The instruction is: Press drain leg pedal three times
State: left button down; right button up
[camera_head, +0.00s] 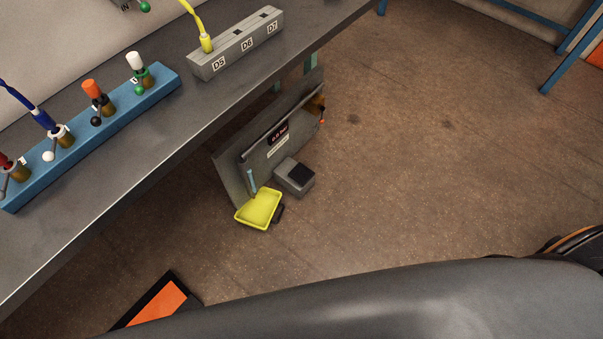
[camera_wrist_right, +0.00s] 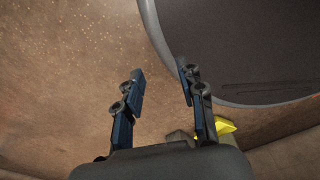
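A yellow pedal (camera_head: 258,208) sits low at the foot of a grey upright panel (camera_head: 232,177) under the bench edge. A light blue bar rises at its back. A grey box with a black top (camera_head: 295,176) stands on the floor just right of the pedal. The panel carries a small dark label with red text, too small to read surely. In the right wrist view my right gripper (camera_wrist_right: 162,85) is open and empty, its two fingers apart. A yellow piece (camera_wrist_right: 225,127), seemingly the pedal, shows partly behind the right finger. My left gripper is in neither view.
An orange-and-black item (camera_head: 158,304) lies at the lower left. The brown floor (camera_head: 420,170) right of the panel is clear.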

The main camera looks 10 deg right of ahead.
grip_shut()
dwell(1.1)
